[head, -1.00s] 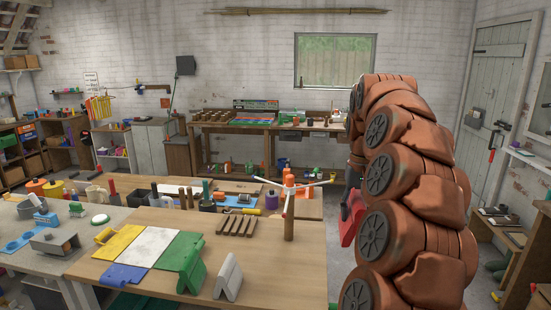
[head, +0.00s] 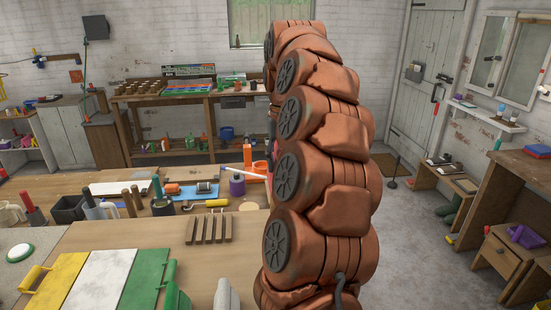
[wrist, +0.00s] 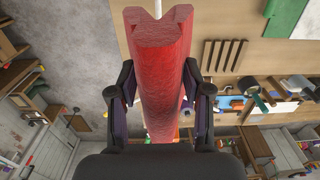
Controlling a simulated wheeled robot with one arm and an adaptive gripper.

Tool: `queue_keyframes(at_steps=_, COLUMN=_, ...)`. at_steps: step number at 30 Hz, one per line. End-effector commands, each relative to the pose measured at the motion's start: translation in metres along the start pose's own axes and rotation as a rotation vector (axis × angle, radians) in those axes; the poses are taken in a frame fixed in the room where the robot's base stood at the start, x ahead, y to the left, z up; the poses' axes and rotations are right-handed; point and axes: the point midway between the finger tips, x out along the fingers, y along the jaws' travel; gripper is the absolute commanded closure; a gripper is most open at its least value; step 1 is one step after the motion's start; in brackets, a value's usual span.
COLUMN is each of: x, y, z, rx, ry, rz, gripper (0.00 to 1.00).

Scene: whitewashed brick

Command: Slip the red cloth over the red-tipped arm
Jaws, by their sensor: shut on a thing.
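In the wrist view my gripper (wrist: 158,88) is shut on the red cloth (wrist: 158,55), which hangs as a long folded strip between the fingers. A white rod (wrist: 157,8) shows at the top of that view, right at the notch in the cloth's edge; I cannot tell whether it touches or enters the cloth.
The wooden table (head: 120,237) carries a slatted wooden rack (head: 208,229), a yellow-handled tool (head: 212,203) and a white panel (head: 100,278) between yellow and green ones. Orange items (head: 247,156) stand behind. Open floor (head: 415,235) lies to the right, before a low bench (head: 450,185).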

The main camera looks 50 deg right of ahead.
Motion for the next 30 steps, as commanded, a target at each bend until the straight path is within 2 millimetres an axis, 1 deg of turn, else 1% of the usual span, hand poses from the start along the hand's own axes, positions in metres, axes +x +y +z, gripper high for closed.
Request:
queue_keyframes(at_steps=11, x=0.002, y=0.0, z=0.002, rx=0.0, ry=0.001, rz=0.003, gripper=1.0)
queue_keyframes(at_steps=17, x=0.017, y=-0.001, z=0.002, rx=-0.001, ry=-0.001, rz=0.003, gripper=1.0)
queue_keyframes(at_steps=24, x=0.039, y=0.0, z=0.001, rx=-0.001, ry=0.002, rz=0.003, gripper=1.0)
queue_keyframes(at_steps=30, x=0.05, y=-0.001, z=0.001, rx=-0.001, ry=0.003, rz=0.003, gripper=1.0)
